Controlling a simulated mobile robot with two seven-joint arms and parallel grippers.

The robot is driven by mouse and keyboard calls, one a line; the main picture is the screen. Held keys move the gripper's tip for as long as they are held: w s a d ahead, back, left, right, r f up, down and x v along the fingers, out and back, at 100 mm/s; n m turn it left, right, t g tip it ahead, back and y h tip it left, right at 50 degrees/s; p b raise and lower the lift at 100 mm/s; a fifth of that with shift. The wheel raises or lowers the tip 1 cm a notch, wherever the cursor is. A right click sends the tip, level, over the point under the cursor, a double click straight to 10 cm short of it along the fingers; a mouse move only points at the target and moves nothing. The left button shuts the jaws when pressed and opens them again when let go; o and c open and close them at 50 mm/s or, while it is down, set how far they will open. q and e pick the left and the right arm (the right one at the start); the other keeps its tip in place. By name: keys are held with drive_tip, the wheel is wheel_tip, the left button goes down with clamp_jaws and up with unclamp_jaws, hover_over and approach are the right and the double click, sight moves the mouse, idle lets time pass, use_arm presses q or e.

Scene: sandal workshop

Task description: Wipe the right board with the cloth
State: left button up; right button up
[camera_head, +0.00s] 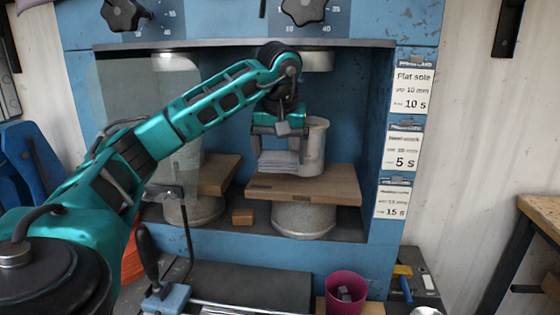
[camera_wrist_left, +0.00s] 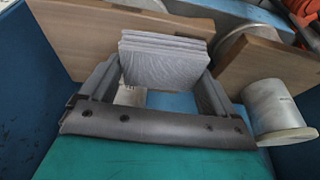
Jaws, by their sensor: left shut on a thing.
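The right board (camera_head: 335,188) is a brown wooden slab on a round grey pedestal inside the blue press. My left gripper (camera_head: 278,148) is over its back part, pointing down. It is shut on the cloth (camera_head: 276,162), a folded grey stack of layers. In the left wrist view the cloth (camera_wrist_left: 163,62) sits between the two fingers. The cloth's lower edge is close to the board top; I cannot tell whether they touch. The left board (camera_head: 218,175) is partly behind my arm. My right gripper is out of view.
A grey metal cylinder (camera_head: 315,148) stands close beside the gripper, on its right. A small wooden block (camera_head: 242,217) lies between the pedestals. A pink cup (camera_head: 345,292) and a dark lever (camera_head: 148,252) are in front. The board's front and right are clear.

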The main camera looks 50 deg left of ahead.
use_arm(q)
drive_tip(key=shift+r, duration=0.25)
drive_tip(key=shift+r, duration=1.4)
